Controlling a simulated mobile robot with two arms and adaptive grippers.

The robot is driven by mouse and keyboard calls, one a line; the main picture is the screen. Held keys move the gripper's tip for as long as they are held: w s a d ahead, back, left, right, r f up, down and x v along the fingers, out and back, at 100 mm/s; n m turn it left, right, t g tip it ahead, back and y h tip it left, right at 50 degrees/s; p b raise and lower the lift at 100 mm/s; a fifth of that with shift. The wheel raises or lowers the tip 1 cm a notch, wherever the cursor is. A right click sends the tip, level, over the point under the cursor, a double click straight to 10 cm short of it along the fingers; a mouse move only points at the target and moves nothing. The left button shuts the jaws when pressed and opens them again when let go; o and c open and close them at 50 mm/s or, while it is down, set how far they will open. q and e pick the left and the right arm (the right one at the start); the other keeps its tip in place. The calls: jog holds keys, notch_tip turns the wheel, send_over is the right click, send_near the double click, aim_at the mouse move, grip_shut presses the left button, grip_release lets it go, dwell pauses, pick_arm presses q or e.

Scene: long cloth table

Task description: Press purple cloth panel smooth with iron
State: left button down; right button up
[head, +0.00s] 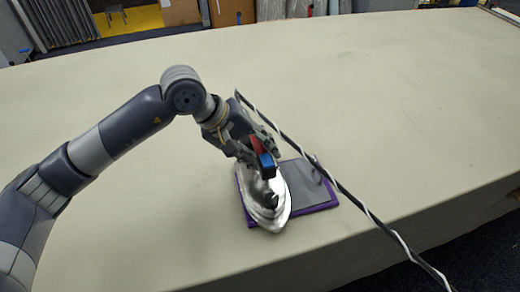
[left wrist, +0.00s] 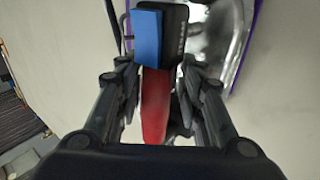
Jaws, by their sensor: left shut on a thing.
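The purple cloth panel (head: 326,207) lies near the front edge of the table, with a purple border and a grey middle. The silver iron (head: 270,212) sits over the left part of the panel and hides that part. Its tip points toward the table's front edge. My left gripper (head: 258,150) is shut on the iron's red and blue handle. In the left wrist view, the gripper (left wrist: 155,78) has the handle between its fingers, with the shiny iron body (left wrist: 228,45) beyond and a purple edge at the upper right. My right gripper is not in view.
A black-and-white cord (head: 362,207) slants from near the gripper across the panel and over the table's front edge. The pale cloth-covered table (head: 400,100) is bare around the panel. Boxes (head: 232,12) stand past its far edge.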

pick_arm(q)
jog(key=shift+s+f, duration=0.1)
dwell(0.4)
jog(key=shift+w+r+p, duration=0.15)
jog(key=shift+r+p, duration=0.05)
jog(key=shift+r, duration=0.5)
jog(key=shift+w+r+p, duration=0.1)
jog(key=shift+r+p, duration=0.05)
jog(key=shift+r, duration=0.5)
jog(key=shift+r+p, duration=0.45)
jog(key=shift+r, duration=1.9)
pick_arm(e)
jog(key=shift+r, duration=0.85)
